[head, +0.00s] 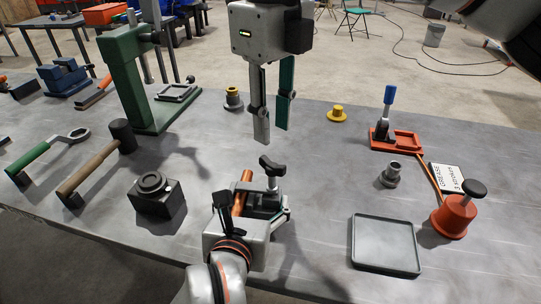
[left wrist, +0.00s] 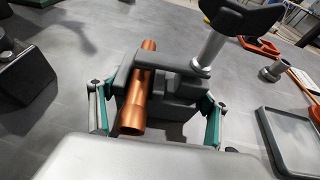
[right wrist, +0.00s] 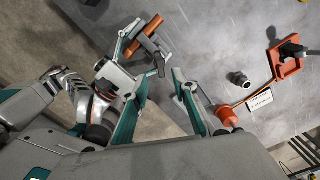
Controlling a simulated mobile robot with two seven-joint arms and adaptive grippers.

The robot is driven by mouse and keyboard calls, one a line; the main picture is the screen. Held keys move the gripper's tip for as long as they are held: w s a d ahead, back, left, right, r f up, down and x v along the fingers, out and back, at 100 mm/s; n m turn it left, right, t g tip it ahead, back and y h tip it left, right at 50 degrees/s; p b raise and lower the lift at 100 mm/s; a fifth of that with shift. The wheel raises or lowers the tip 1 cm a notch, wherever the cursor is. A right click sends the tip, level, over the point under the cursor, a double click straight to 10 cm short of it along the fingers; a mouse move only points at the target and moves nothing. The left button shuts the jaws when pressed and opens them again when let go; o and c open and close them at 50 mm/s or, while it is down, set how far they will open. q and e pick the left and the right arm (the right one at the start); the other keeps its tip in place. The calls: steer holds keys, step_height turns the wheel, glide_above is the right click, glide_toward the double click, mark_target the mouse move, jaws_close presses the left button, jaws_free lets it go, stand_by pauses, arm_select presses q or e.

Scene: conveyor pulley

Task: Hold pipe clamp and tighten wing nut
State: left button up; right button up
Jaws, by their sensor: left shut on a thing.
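The dark grey pipe clamp (head: 264,200) stands near the table's front edge, around a copper pipe (head: 241,190). In the left wrist view, the clamp (left wrist: 178,88) sits between the green-lined fingers of my left gripper (left wrist: 157,112), which is shut on it. The dark wing nut (head: 272,166) tops an upright metal screw on the clamp's right side; it also shows large in the left wrist view (left wrist: 243,15). My right gripper (head: 271,116) hangs above and behind the wing nut, fingers pointing down, apart and empty. In the right wrist view its fingers (right wrist: 165,95) are spread.
A black block with a round top (head: 155,193) stands left of the clamp. A green press (head: 130,80) stands at the back left. The table between clamp and yellow part (head: 338,114) is mostly clear.

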mark_target(272, 159)
steer(key=shift+f, duration=3.95)
